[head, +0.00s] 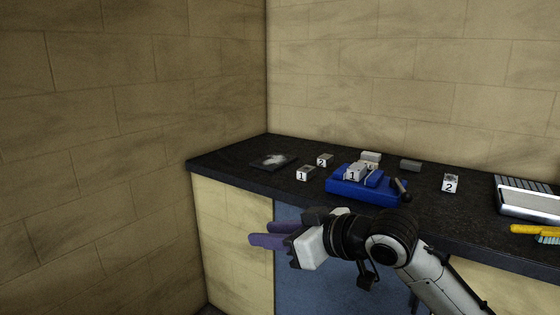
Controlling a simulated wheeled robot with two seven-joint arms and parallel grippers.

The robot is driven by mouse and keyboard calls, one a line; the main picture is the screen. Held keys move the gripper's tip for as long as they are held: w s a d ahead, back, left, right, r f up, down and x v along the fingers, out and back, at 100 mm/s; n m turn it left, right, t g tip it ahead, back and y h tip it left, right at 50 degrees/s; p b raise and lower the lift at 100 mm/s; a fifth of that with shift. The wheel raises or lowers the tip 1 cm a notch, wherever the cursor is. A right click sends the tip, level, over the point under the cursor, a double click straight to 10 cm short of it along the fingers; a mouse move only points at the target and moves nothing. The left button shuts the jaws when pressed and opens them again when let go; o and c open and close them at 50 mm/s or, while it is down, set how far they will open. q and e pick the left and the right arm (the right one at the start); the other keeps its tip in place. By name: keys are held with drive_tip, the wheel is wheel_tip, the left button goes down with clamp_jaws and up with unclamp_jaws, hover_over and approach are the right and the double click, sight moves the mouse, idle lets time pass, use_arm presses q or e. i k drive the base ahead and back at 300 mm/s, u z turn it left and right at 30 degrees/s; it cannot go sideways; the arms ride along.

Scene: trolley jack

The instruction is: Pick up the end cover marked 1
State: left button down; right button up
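Several small blocks with number labels are on the dark worktop. A grey block marked 1 (306,173) lies at the front left, with a block marked 2 (324,160) just behind it. Another block marked 1 (355,172) sits on a blue fixture (350,189). Another block marked 2 (450,184) stands further right. I cannot tell from shape which marked block is the end cover. My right gripper (263,233) is in front of the worktop, below and left of the blocks. Its purple fingers look apart, with nothing between them. My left gripper is not in view.
A dark pad with a pale patch (275,161) lies at the back left corner. A pale block (371,157) and a grey block (411,165) lie behind the fixture, which has a dark handle (402,189). A metal tray (530,200) and yellow brush (535,231) are at right.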

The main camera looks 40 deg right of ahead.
sight(355, 173)
drive_tip(key=z, duration=0.05)
drive_tip(key=i, duration=2.2)
drive_tip(key=z, duration=1.7)
drive_tip(key=i, duration=1.2)
drive_tip(key=z, duration=1.05)
